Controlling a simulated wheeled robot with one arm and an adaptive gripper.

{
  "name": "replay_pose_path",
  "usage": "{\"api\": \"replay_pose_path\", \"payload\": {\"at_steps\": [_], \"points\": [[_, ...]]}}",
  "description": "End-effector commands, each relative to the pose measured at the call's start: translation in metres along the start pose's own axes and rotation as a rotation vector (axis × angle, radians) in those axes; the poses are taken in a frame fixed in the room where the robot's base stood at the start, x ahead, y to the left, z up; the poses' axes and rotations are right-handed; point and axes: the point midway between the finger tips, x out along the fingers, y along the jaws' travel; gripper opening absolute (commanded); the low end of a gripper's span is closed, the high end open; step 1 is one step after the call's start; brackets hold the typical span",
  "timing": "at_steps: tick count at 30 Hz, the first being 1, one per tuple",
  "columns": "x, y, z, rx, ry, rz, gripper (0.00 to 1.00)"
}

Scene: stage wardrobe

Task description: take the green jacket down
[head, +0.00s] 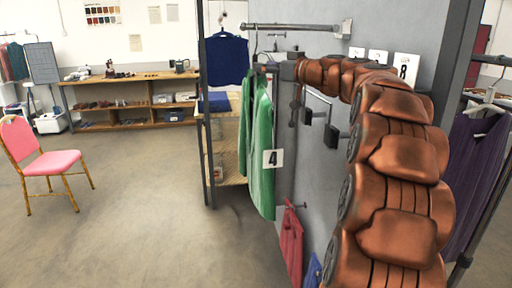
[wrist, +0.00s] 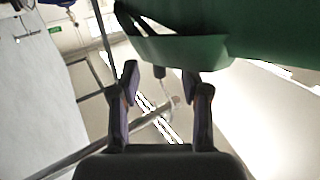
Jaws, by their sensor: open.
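The green jacket (head: 262,150) hangs on a hanger at a wall-mounted rail (head: 290,27) in the head view. Its shoulders are just below my gripper (head: 268,68), which is small and partly hidden by the end of my arm. In the wrist view my gripper (wrist: 160,88) is open, with its two dark fingers apart. Green cloth of the jacket (wrist: 240,35) fills the top right there, beyond the fingertips. A thin dark part, perhaps of the hanger or its hook, shows between the fingers; I cannot tell if it is touched.
A card marked 4 (head: 273,158) shows against the jacket. A red garment (head: 291,245) hangs lower, by the grey panel (head: 400,30). A blue garment (head: 227,60) hangs behind left, above a shelf rack. A pink chair (head: 50,162) stands far left; floor between is clear.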

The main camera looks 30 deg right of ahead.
Motion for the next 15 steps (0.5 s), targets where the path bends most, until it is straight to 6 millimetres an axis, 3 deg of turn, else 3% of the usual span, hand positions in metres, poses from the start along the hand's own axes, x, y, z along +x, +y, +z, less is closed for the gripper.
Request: {"api": "replay_pose_path", "payload": {"at_steps": [15], "points": [[0.049, 0.002, -0.01, 0.003, -0.004, 0.001, 0.46]]}}
